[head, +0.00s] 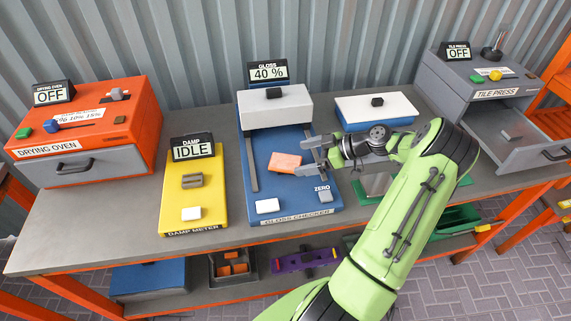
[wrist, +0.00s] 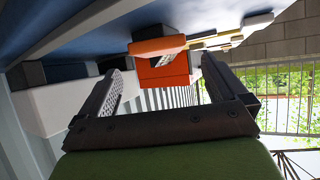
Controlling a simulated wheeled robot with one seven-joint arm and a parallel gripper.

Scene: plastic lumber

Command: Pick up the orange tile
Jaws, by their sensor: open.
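The orange tile (head: 286,163) lies on the blue bed of the gloss checker (head: 262,188), near its middle. My gripper (head: 303,158) is open and comes in from the right, with its fingertips close to the tile's right end. In the wrist view the orange tile (wrist: 158,45) shows ahead of my spread fingers (wrist: 162,65), toward the upper side of the gap between them. I cannot tell whether a finger touches it. Nothing is held.
The gloss checker's grey-white head (head: 275,103) stands behind the tile, with a grey rail left of it. A white button (head: 267,206) and the grey ZERO button (head: 325,195) sit in front. The yellow damp meter (head: 192,200) stands left; the tile press (head: 490,90) stands right.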

